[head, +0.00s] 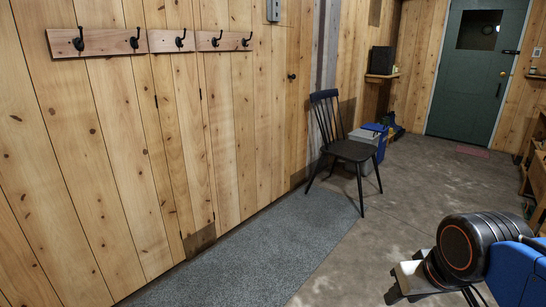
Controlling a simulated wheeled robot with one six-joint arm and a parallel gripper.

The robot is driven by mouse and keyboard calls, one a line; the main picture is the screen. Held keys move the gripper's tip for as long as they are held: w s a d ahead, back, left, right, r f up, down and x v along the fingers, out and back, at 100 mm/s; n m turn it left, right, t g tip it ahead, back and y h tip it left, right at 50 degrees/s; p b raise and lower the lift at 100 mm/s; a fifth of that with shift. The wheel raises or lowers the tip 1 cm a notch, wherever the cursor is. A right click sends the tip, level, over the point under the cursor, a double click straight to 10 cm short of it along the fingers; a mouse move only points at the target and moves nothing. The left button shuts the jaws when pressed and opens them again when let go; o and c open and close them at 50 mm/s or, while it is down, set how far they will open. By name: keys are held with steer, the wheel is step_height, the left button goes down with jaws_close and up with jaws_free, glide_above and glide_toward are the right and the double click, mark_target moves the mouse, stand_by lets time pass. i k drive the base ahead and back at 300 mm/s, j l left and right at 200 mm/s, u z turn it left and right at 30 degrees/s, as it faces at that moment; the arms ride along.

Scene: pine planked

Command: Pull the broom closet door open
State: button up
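The pine plank wall on the left holds flush, closed door panels that match its boards. A small black knob (291,76) sits on the planks left of the grey post. Thin dark seams with small dark hinge-like marks run down the boards farther left, and the hook rail is split above them. I cannot tell for certain which seams bound the broom closet door (240,125); no panel stands ajar. My arm is folded at the lower right. The grey and black part at its end looks like my gripper (403,284), far from the knob; its fingers are unclear.
A black chair (349,150) stands near the wall, right of the knob, with grey and blue bins (367,141) behind it. A grey mat (255,255) lies along the wall. The concrete floor (425,180) is clear toward a green door (474,85). Shelves (537,175) edge the right.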

mark_target(247, 76)
steer(key=i+l, duration=0.15)
steer(key=i, duration=0.8)
steer(key=i+l+z, duration=0.15)
steer(key=i, duration=0.85)
